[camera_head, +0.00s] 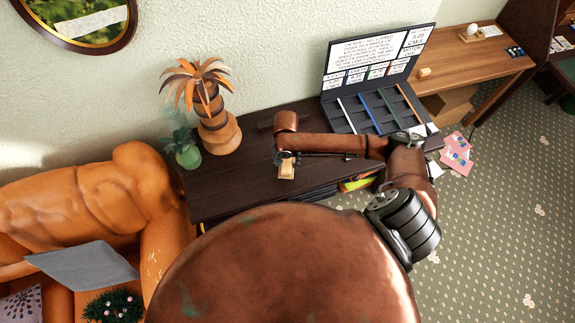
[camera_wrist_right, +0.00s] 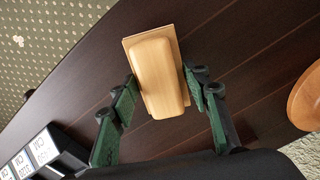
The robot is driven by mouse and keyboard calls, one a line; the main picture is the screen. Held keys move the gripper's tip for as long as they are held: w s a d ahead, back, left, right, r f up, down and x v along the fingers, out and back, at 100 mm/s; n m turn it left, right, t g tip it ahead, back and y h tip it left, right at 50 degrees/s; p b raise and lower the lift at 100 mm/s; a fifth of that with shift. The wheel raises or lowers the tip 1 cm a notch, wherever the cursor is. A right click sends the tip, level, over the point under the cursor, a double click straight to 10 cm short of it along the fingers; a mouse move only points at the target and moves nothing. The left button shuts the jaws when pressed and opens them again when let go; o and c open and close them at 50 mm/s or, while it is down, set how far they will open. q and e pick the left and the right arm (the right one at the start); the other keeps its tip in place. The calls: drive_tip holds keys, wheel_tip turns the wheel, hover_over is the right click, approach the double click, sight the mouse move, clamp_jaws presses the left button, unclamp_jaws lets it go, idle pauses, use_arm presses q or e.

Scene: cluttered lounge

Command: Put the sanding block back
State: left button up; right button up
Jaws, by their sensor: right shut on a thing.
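The sanding block appears to be the pale wooden block (camera_head: 287,169) at my right gripper (camera_head: 286,156), over the dark table (camera_head: 225,188). In the right wrist view the block (camera_wrist_right: 157,70) has a rounded top on a wider flat base. The fingers of my right gripper (camera_wrist_right: 160,76) are on its two sides, shut on it. The dark table top lies beneath; I cannot tell whether the block touches it. My left gripper is not in view.
An open black case (camera_head: 375,108) with a printed lid and coloured dividers stands on the table's right. A palm-shaped ornament (camera_head: 215,125) and green potted plant (camera_head: 184,151) stand left. A lighter desk (camera_head: 470,62) adjoins behind, bearing a small wooden piece (camera_head: 424,72).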

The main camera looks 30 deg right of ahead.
sight(287, 165)
drive_tip(key=shift+d+f, duration=0.15)
drive_tip(key=shift+f, duration=1.5)
drive_tip(key=shift+f, duration=0.15)
drive_tip(key=o, duration=1.1)
drive_tip(key=shift+w, duration=0.1)
wheel_tip(287, 165, up, 12)
drive_tip(key=shift+r+p, duration=0.15)
drive_tip(key=shift+p, duration=0.4)
